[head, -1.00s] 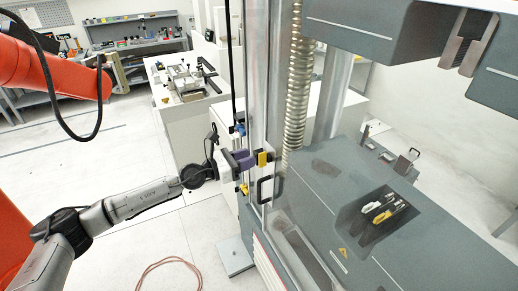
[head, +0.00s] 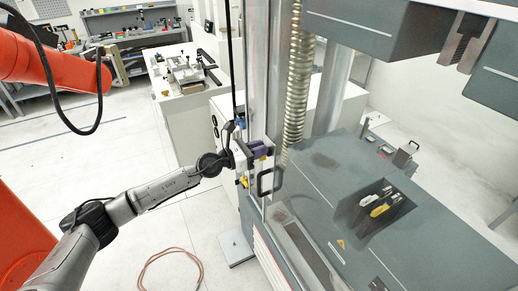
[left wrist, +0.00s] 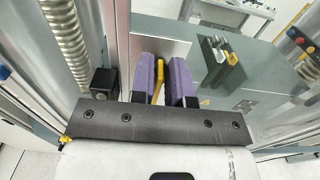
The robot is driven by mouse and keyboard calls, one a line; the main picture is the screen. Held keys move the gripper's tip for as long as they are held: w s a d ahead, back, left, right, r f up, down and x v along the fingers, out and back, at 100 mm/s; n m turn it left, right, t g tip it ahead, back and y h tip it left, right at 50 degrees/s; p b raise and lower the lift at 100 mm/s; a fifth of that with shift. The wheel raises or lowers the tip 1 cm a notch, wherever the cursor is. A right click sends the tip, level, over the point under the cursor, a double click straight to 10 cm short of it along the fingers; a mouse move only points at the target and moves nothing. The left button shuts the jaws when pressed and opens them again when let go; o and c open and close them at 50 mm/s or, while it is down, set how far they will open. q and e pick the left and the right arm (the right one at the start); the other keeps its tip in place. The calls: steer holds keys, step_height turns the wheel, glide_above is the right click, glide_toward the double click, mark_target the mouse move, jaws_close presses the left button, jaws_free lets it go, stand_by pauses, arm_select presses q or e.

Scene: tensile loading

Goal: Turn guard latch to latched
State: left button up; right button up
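The yellow guard latch (left wrist: 158,78) is on the clear guard's edge at the front of the testing machine. In the left wrist view it stands between the two purple fingers of my left gripper (left wrist: 161,82), with one finger on each side. The fingers look apart around it, and I cannot tell whether they touch it. In the head view my left gripper (head: 260,150) is at the guard's edge, just above the black door handle (head: 265,183), and mostly hides the latch. My right gripper is out of view.
The clear guard and its frame stand close beside my left gripper. White and yellow tools (head: 381,205) lie in a dark recess on the machine's grey bed (head: 340,190). A ribbed column (head: 296,90) rises behind the guard. A reddish cable (head: 170,257) lies on the floor.

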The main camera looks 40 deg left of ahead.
arm_select(q)
jaws_close()
steer(key=shift+w+a+n+p, duration=0.15)
steer(key=shift+n+p, duration=0.25)
steer(key=shift+n, duration=0.7)
steer(key=n, duration=0.1)
steer(key=n+p, duration=0.1)
steer(key=n, duration=0.1)
steer(key=shift+w+a+n, duration=0.1)
steer(key=shift+a+n, duration=0.2)
steer(key=shift+a, duration=0.1)
steer(key=f+n+p, duration=0.1)
steer(key=n, duration=0.3)
steer(key=a+n+p, duration=0.1)
steer(key=n+p, duration=0.1)
steer(key=n, duration=0.2)
steer(key=f+n+p, duration=0.1)
steer(key=n+p, duration=0.1)
steer(key=n, duration=0.2)
steer(key=shift+w+a+f, duration=0.15)
steer(key=shift+w+f, duration=0.15)
